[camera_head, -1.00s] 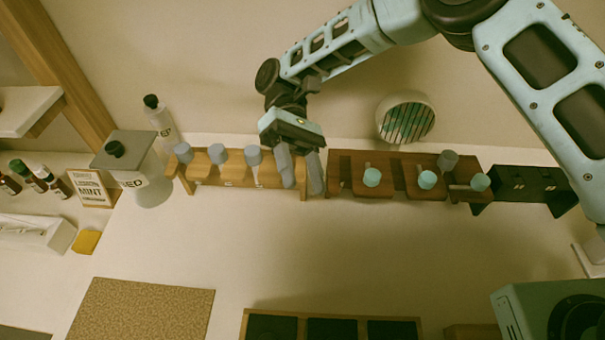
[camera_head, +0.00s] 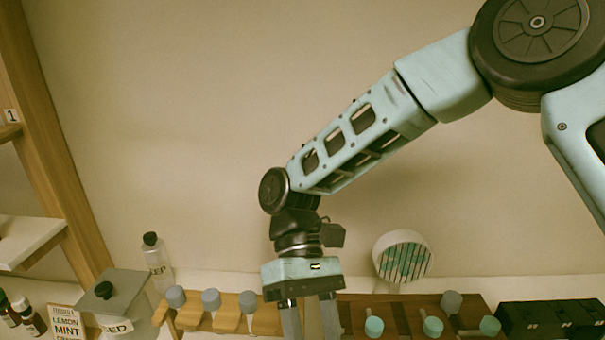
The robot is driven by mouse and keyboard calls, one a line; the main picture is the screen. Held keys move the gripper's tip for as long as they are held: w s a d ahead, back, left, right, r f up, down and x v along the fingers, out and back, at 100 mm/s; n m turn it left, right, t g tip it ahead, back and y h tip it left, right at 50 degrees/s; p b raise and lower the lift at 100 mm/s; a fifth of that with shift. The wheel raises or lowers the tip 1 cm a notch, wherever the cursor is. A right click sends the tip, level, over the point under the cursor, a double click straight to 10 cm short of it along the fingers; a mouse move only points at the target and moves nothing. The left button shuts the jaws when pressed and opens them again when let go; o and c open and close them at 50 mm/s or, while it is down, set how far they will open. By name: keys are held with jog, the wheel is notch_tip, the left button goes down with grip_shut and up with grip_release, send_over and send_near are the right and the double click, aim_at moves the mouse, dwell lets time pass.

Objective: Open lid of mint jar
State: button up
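A grey lidded jar (camera_head: 125,294) with a dark round knob (camera_head: 104,289) on its lid stands at the lower left. The lid is on. Its label is partly hidden, and only "EED" reads. A small sign (camera_head: 67,322) reading "LEMON MINT" stands beside it on the left; I cannot tell any jar labelled mint. My gripper (camera_head: 311,322) points down at the bottom centre, well to the right of the jar, in front of the wooden racks in the picture. Its two fingers are apart with nothing seen between them. The fingertips are cut off by the lower edge.
A light wooden rack (camera_head: 190,316) holds several grey-capped bottles. A darker rack (camera_head: 405,310) with teal-capped bottles and a black rack (camera_head: 550,316) stand to its right. A clear bottle (camera_head: 158,264) stands behind the jar. A round slatted white object (camera_head: 403,255) is behind the racks.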

jog(key=s+d+r+m+t+y, duration=0.1)
jog(key=s+d+t, duration=0.4)
jog(key=d+t, duration=0.5)
jog(key=d+r+y, duration=0.1)
jog(key=d+y, duration=0.1)
jog(key=shift+s+d+r+m, duration=0.2)
jog(key=shift+d+r+m, duration=0.1)
jog(key=shift+r, duration=0.1)
jog(key=s+a+r+g+h+p, duration=0.2)
jog(key=s+a+r+p, duration=0.15)
jog(key=a, duration=0.45)
jog(key=s+a+r+g+h+p, duration=0.1)
jog(key=s+a+r+h+p, duration=0.1)
jog(key=s+a, duration=0.4)
jog(key=x, duration=0.5)
jog(key=w+a+p+x, duration=0.1)
jog(key=x, duration=0.5)
jog(key=f+p+x, duration=0.1)
jog(key=x, duration=0.4)
jog(key=shift+w+a+f, duration=0.1)
jog(key=shift+a+f, duration=0.15)
jog(key=shift+c, duration=0.3)
grip_shut()
